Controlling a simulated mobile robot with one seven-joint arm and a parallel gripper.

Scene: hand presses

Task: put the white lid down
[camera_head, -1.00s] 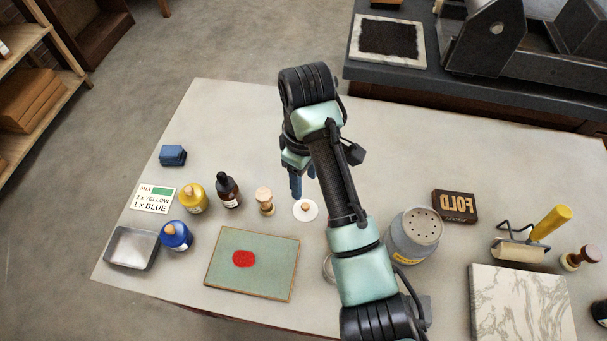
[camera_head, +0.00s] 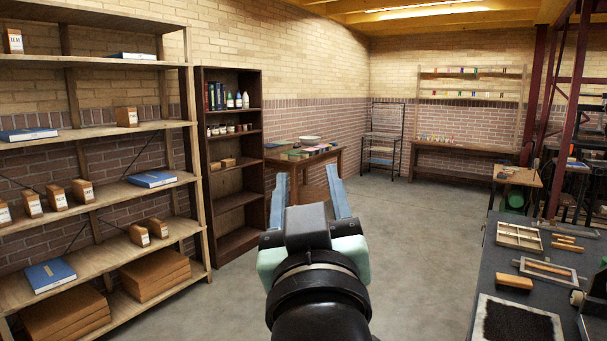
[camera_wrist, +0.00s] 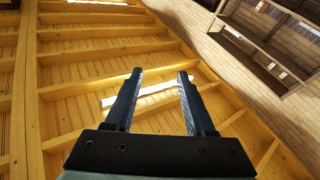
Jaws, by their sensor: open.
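My gripper (camera_head: 310,200) is raised in front of the head camera, its two blue fingers spread apart and empty. In the wrist view my gripper (camera_wrist: 157,85) is also open, with nothing between the fingers and the wooden ceiling behind them. The white lid is not in view in either present frame. The table it was on is also out of view now.
A wooden shelf unit (camera_head: 95,130) with boxes and blue books stands at the left, with a dark bookcase (camera_head: 233,200) beside it. A dark bench (camera_head: 500,265) with frames and an inked slab is at the right. Open floor (camera_head: 400,240) lies between.

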